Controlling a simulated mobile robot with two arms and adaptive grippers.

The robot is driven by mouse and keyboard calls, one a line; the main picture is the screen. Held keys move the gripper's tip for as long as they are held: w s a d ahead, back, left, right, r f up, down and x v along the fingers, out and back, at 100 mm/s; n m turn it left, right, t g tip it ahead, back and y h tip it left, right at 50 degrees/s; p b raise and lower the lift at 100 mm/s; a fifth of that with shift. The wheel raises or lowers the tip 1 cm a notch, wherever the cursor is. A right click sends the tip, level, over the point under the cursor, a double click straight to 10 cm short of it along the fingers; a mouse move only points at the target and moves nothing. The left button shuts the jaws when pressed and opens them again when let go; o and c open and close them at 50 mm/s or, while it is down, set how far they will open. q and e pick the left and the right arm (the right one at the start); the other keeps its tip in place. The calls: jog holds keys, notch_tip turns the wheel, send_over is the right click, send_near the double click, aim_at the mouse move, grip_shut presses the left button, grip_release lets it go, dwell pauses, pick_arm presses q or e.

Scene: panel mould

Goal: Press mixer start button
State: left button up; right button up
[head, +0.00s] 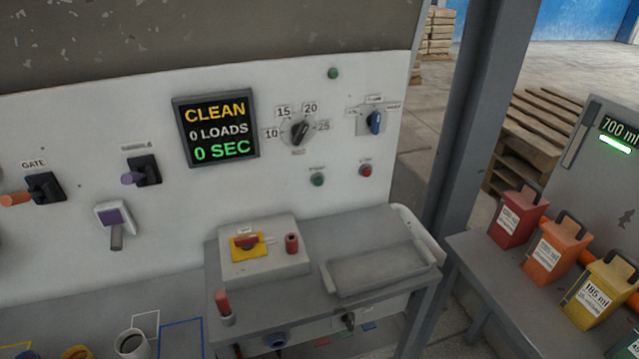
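A white control panel (240,190) fills the left and middle of the head view. A small green button (317,180) sits on its lower right part, with a small label above it that is too small to read clearly. A red button (366,170) is just right of it, also labelled. A dark display (216,128) on the panel reads CLEAN, 0 LOADS, 0 SEC. A black dial (299,132) marked 10, 15, 20, 25 is above the green button. Neither of my grippers is in view, and nothing covers the buttons.
A blue selector (376,122) and a green lamp (334,73) are higher on the panel. Below stands a grey bench (380,225) with a box (262,262) carrying a red switch. A grey post (478,110) stands right of the panel. Coloured containers (553,250) stand on the right table.

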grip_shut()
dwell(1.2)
